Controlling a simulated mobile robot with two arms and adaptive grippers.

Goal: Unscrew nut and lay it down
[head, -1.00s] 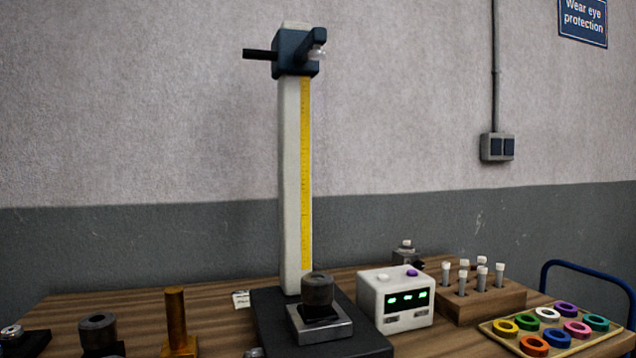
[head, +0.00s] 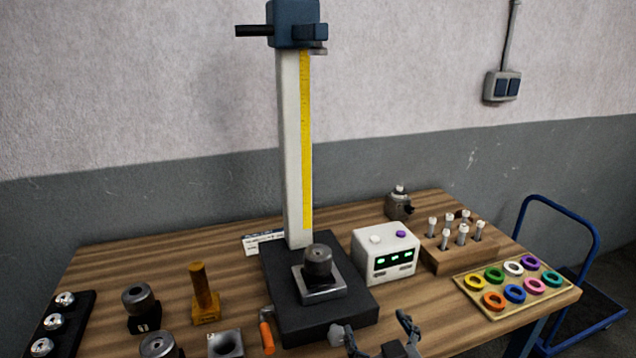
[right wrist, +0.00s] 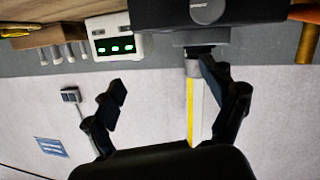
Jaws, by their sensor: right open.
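My right gripper (head: 376,322) is at the lower edge of the head view, just in front of the black base (head: 350,310) of the tall measuring stand. Its fingers are spread and hold nothing. A small pale grey, roughly hexagonal piece (head: 337,335) shows beside its left finger, at the base's front edge; I cannot tell whether it is the nut or a knob. A dark round part (head: 318,260) sits on a grey square block on the base. In the right wrist view the open gripper (right wrist: 160,75) shows with empty space between its fingers. My left gripper is not in view.
The stand's column (head: 294,150) rises behind the base. A white display box (head: 386,268), a wooden rack of vials (head: 458,258) and a tray of coloured rings (head: 468,292) stand right.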

